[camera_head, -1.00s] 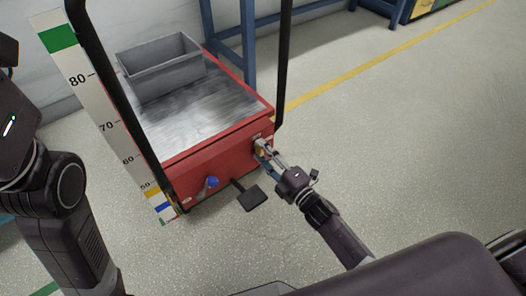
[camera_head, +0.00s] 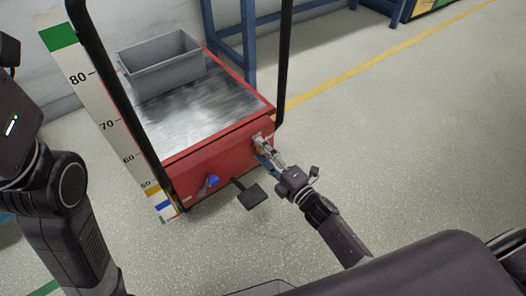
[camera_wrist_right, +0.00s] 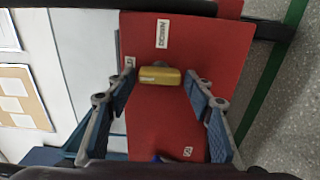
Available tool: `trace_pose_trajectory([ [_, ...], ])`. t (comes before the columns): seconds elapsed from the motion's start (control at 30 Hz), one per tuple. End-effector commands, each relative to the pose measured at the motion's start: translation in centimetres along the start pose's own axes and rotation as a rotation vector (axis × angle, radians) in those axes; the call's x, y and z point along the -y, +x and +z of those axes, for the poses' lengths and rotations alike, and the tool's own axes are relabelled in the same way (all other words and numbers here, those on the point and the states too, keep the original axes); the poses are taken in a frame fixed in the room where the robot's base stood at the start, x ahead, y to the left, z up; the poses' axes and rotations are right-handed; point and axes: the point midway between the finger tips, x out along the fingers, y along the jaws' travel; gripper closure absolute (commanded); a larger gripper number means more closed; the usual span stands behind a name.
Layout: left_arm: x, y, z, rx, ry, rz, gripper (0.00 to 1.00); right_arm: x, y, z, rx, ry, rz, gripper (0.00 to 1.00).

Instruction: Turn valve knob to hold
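The valve knob, a yellow bar-shaped handle (camera_wrist_right: 160,76), sits on the red front panel (camera_wrist_right: 147,120) of a lift cart. In the right wrist view it lies crosswise between the two fingertips of my right gripper (camera_wrist_right: 160,80), with small gaps visible at both ends. The gripper is open around it. In the head view my right gripper (camera_head: 264,153) reaches the right end of the panel, where its fingers mostly hide the knob. The panel carries small white labels; their wording is hard to read. My left gripper is not in view.
A grey bin (camera_head: 160,66) stands on the cart's metal top (camera_head: 205,110). A blue-knobbed lever (camera_head: 212,181) and a black pedal (camera_head: 251,196) stick out from the cart's front. A height scale (camera_head: 103,115) stands left. Floor is clear to the right.

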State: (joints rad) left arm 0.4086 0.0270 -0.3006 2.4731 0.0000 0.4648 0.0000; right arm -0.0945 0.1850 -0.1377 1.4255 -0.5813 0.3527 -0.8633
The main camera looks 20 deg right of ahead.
Motion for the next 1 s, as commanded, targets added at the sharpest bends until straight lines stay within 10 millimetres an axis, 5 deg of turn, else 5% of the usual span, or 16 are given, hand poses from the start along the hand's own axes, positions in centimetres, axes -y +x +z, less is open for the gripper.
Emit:
trace_pose_trajectory([
  [0.43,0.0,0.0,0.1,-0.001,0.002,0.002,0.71,0.1,-1.1,0.1,0.002,0.002,-0.002,0.45],
  [1.0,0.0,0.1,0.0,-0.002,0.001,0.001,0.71,0.1,-11.1,0.0,0.001,0.003,-0.001,0.45],
])
